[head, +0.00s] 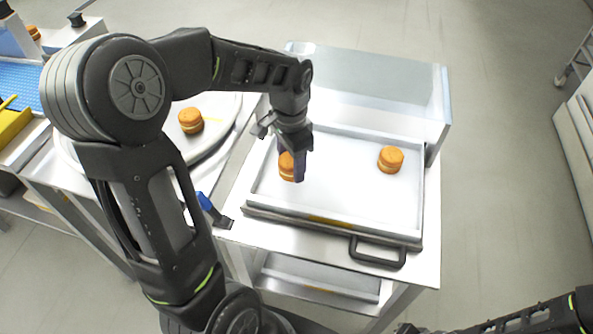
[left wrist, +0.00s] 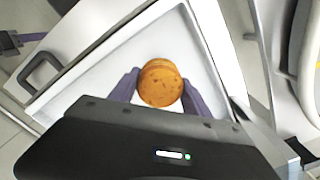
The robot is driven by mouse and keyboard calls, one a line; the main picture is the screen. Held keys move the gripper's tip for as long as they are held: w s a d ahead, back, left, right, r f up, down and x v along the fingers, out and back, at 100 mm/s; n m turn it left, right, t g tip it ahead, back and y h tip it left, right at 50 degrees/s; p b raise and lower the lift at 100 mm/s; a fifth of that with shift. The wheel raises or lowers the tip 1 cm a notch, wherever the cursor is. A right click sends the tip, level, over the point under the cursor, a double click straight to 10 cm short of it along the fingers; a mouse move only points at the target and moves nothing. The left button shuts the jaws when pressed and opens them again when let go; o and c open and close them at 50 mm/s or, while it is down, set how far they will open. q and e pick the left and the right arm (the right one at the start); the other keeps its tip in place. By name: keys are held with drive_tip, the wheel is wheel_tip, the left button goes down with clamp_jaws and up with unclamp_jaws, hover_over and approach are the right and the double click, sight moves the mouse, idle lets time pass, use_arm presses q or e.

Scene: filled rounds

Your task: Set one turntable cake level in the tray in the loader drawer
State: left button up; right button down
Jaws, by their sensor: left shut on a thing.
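My left gripper (head: 293,170) is shut on an orange-brown filled cake (head: 285,166), and it points down over the left part of the tray (head: 340,195) in the loader drawer. In the left wrist view the cake (left wrist: 160,83) sits between the two purple fingers and looks about level. Whether its underside touches the tray floor cannot be told. A second cake (head: 391,159) stands level at the right of the tray, apart from the held one. Another cake (head: 190,120) stands on the round turntable (head: 222,135) at the left.
The drawer has a black handle (head: 377,252) at its front, also seen in the left wrist view (left wrist: 40,70). A clear cover (head: 370,78) stands behind the tray. A blue-handled tool (head: 212,209) lies left of the tray. The tray's middle is free.

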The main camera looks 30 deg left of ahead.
sight(291, 174)
use_arm(q)
drive_tip(key=shift+f, duration=0.15)
drive_tip(key=shift+f, duration=1.9)
drive_tip(key=shift+f, duration=0.15)
drive_tip(key=o, duration=0.9)
drive_tip(key=shift+c, duration=0.2)
wheel_tip(291, 174, up, 12)
drive_tip(key=shift+r, duration=0.2)
